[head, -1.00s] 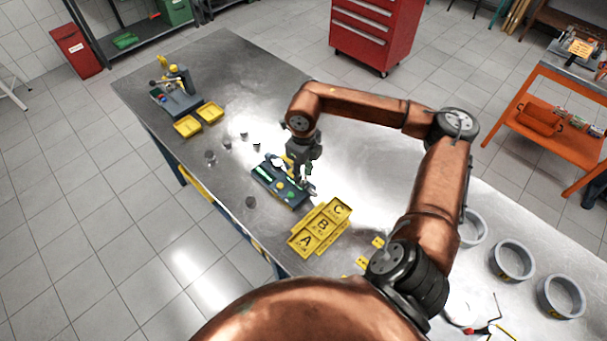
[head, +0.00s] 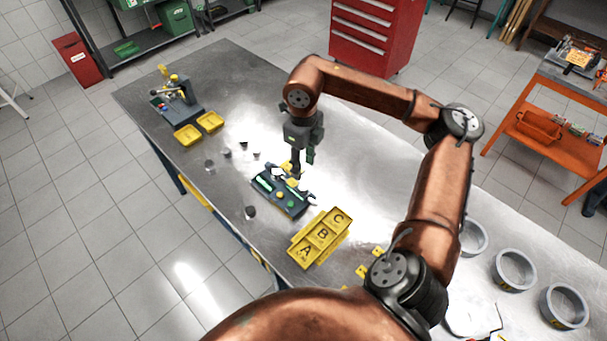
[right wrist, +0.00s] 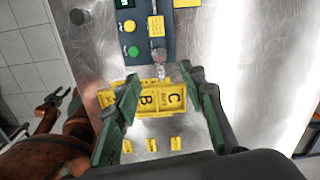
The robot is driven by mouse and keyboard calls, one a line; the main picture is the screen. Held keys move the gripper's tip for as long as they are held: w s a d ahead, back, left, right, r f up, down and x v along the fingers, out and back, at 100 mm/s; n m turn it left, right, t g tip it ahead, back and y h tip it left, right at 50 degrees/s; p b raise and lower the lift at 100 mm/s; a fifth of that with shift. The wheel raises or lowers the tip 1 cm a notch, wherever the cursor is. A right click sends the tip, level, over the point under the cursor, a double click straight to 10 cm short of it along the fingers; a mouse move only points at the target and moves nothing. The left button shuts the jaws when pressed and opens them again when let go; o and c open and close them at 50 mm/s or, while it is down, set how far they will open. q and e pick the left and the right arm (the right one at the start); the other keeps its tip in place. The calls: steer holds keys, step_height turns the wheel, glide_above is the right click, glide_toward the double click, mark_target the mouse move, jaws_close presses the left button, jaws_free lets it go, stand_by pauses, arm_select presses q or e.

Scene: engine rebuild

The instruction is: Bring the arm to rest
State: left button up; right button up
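My right arm (head: 370,98) is copper and reaches over the steel bench from the right. Its gripper (head: 298,168) points down above the dark panel device (head: 282,202), which has green and yellow parts on top. In the right wrist view the green fingers of this gripper (right wrist: 160,75) are spread apart with nothing held between them. The yellow tray marked A, B and C (head: 338,229) lies beyond the fingers and shows between them. My left gripper (right wrist: 58,98) shows small at the left of the right wrist view, its fingers apart and empty; it is out of the head view.
Several grey rings (head: 514,270) stand at the bench's right end. Two yellow bins (head: 188,134) and a small fixture (head: 178,100) sit at the far left. Small dark parts (head: 250,212) lie near the front edge. A red tool cabinet (head: 372,38) stands behind the bench.

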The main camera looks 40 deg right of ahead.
mark_target(303, 187)
step_height(303, 187, up, 2)
steer(key=shift+r, duration=0.1)
stand_by(0.4)
step_height(303, 187, down, 12)
steer(key=shift+f, duration=0.1)
stand_by(0.4)
